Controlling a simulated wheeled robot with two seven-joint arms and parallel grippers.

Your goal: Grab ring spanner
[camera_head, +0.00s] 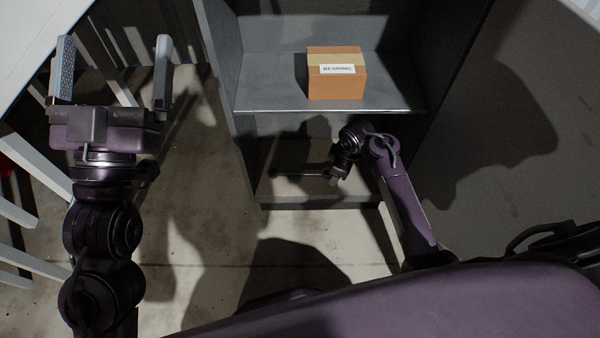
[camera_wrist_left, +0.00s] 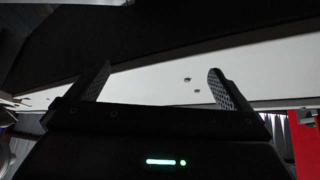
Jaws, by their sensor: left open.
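A dark, thin tool that looks like the ring spanner (camera_head: 298,174) shows at the lower shelf of the grey cabinet in the head view. A small rounded end is at its left, and its right end meets my right gripper (camera_head: 338,174). The right gripper's fingers are small and dark there, so I cannot tell whether they are closed on it or only beside it. My left gripper (camera_head: 112,72) is raised at the upper left, open and empty. Its two spread fingers also show in the left wrist view (camera_wrist_left: 160,86), with no spanner between them.
A cardboard box (camera_head: 336,84) with a white label stands on the upper shelf (camera_head: 270,96), above my right arm. The lower shelf (camera_head: 290,196) is shadowed. Cabinet side walls flank the opening. White slats (camera_head: 30,155) are near my left arm. Concrete floor (camera_head: 220,235) is open in front.

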